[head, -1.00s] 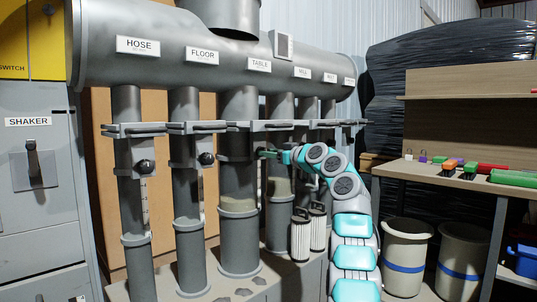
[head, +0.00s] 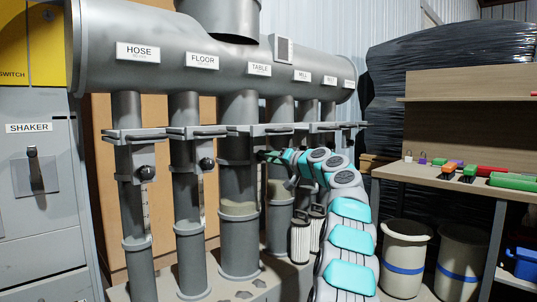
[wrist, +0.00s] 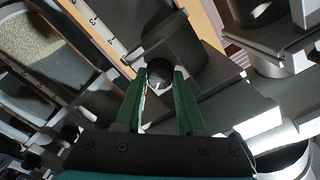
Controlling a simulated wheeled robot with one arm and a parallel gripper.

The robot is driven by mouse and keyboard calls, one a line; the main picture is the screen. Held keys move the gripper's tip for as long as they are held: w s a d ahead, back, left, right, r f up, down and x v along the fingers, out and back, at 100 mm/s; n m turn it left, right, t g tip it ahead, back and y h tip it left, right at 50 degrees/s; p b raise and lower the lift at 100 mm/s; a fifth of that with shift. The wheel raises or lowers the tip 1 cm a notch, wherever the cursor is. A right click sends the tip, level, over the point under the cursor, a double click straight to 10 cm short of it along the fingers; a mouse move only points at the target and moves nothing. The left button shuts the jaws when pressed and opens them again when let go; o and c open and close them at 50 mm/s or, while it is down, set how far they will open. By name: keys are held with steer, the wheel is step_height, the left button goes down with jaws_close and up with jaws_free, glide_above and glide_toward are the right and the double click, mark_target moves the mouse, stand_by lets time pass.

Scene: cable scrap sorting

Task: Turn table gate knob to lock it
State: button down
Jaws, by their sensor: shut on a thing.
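The pipe (head: 238,185) under the TABLE label (head: 260,69) is the third large grey pipe from the left. A flat grey gate (head: 243,130) crosses it near the top. My gripper (head: 264,156) reaches in from the right to this pipe's right side, just below the gate. In the wrist view my gripper's green fingers (wrist: 161,84) are shut on a dark round knob (wrist: 160,70), one finger on each side of it. The knob is mostly hidden by the gripper in the head view. How far the knob is turned cannot be told.
The HOSE knob (head: 147,173) and FLOOR knob (head: 207,163) are on the pipes to the left. Narrower pipes stand close behind on the right. A workbench (head: 462,178) with coloured items and pale bins (head: 405,240) is at right. A SHAKER panel (head: 30,165) is at left.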

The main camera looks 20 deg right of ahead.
steer(key=shift+r+m+p, duration=0.1)
steer(key=shift+m+p, duration=2.65)
steer(key=shift+m, duration=0.55)
steer(key=c, duration=0.5)
jaws_free()
steer(key=shift+d, duration=0.1)
steer(key=b+v, duration=0.1)
steer(key=v, duration=0.6)
steer(key=shift+s, duration=0.35)
